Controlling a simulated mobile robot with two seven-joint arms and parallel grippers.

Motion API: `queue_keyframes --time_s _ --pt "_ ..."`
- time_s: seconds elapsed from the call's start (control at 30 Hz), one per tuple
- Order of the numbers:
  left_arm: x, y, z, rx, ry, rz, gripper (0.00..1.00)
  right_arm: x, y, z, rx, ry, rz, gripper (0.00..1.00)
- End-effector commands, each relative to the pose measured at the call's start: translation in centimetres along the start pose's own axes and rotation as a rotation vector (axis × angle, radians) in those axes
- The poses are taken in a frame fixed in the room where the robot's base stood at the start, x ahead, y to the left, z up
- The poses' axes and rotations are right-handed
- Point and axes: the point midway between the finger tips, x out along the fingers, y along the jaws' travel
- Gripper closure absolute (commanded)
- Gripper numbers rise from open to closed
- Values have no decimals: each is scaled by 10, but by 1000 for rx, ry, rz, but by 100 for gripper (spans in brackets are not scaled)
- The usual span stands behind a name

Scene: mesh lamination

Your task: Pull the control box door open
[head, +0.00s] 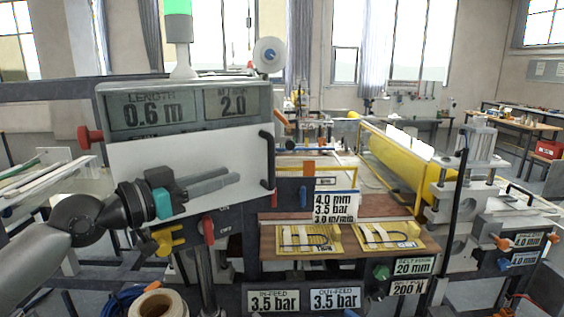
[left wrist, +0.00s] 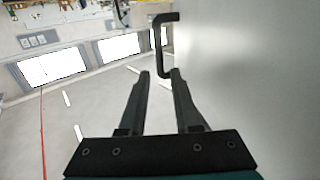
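The control box (head: 101,131) stands at the left in the head view, with a white door (head: 190,155) below its display. A black bar handle (head: 267,160) runs upright along the door's right edge; the door looks shut. My left gripper (head: 232,178) is in front of the door, its fingers pointing right and ending a little short of the handle. In the left wrist view my left gripper (left wrist: 160,75) is open and empty, with a gap between the fingers. The handle (left wrist: 158,45) shows just beyond the fingertips, with the pale door face at the right. My right gripper is not in view.
A red knob (head: 90,135) sticks out on the box's left side. Below it are a yellow part (head: 168,239) and a red part (head: 208,230). Right of the box lies a bench with yellow trays (head: 308,239) and labelled panels. A white roll (head: 158,303) lies at the lower left.

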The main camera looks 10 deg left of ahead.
Motion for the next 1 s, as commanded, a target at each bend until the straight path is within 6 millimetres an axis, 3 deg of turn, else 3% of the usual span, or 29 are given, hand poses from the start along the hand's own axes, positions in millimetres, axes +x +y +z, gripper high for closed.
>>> queue_keyframes --time_s 0.27,0.8,1.0 --pt "27 1 -3 -3 1 2 68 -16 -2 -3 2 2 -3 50" --pt "114 2 -1 -4 -1 2 68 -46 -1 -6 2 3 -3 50" --pt "138 2 1 -3 -4 2 68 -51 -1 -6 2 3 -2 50"
